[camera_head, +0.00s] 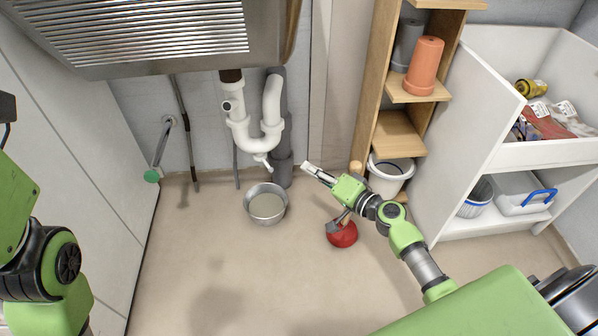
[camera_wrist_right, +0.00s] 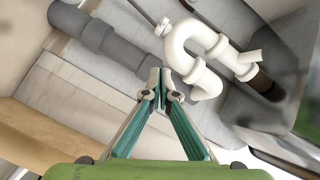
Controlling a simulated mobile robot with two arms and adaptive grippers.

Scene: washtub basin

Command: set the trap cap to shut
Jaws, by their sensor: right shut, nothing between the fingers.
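The white U-bend trap (camera_head: 271,101) hangs under the basin, and it also shows in the right wrist view (camera_wrist_right: 190,40). The trap cap (camera_head: 263,159) is a small white wing-like piece at the bottom of the bend; in the right wrist view it appears at the bend's upper left (camera_wrist_right: 163,28). I cannot tell its exact setting. My right gripper (camera_head: 308,167) is shut and empty, right of the cap and apart from it. In the right wrist view its fingertips (camera_wrist_right: 160,78) meet in front of the pipes. My left arm shows at the left edge, but its gripper does not.
A metal bowl (camera_head: 266,203) stands on the floor below the trap. A red round object (camera_head: 342,234) lies beneath my right forearm. A white bucket (camera_head: 390,178) and wooden shelf (camera_head: 401,133) stand to the right. The basin (camera_head: 165,40) overhangs above. The front-left floor is clear.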

